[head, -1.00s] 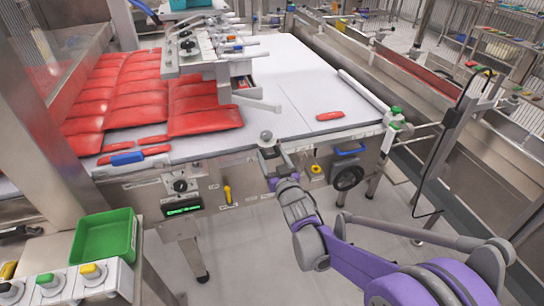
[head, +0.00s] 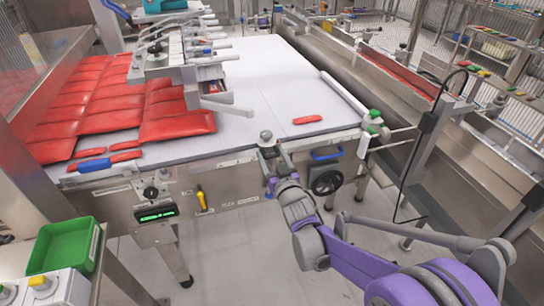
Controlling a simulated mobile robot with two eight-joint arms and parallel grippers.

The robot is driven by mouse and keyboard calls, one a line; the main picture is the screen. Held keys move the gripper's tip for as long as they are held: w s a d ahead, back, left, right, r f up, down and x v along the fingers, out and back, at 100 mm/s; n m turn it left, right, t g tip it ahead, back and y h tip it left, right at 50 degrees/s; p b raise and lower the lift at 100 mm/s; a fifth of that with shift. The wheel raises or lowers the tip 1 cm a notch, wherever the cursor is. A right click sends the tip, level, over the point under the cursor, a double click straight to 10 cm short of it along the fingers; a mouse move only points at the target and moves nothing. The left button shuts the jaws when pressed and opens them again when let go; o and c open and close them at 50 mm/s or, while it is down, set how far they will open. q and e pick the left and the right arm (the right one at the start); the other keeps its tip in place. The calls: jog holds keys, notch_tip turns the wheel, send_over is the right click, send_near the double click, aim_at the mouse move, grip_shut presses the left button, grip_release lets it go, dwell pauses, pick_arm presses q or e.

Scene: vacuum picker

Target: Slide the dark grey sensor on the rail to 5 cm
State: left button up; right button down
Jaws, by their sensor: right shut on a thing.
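The sensor (head: 266,138) shows as a small grey piece with a rounded top at the front edge of the white table. It sits by the metal rail (head: 237,161) along that edge, right of the yellow lever. My right gripper (head: 270,156) is shut on its lower part, reaching in from the lower right. The fingers hide much of the sensor body, and any scale marks are too small to read. My left gripper is out of view.
Red packs (head: 178,125) fill the left of the white table (head: 265,85); one red pack (head: 307,120) lies right. A handwheel (head: 328,180) and blue handle (head: 327,154) are right of my gripper. A green tray (head: 62,247) stands lower left.

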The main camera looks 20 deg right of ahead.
jog(key=shift+a, duration=0.15)
jog(key=shift+c, duration=1)
grip_release()
jog(key=s, duration=1.1)
jog(key=shift+d, duration=0.2)
jog(key=s+r+g+p, duration=0.1)
jog(key=s+g+p, duration=1.1)
jog(key=s, duration=1.2)
jog(key=shift+s+a+g+h, duration=0.2)
jog(key=shift+s+g+h, duration=0.1)
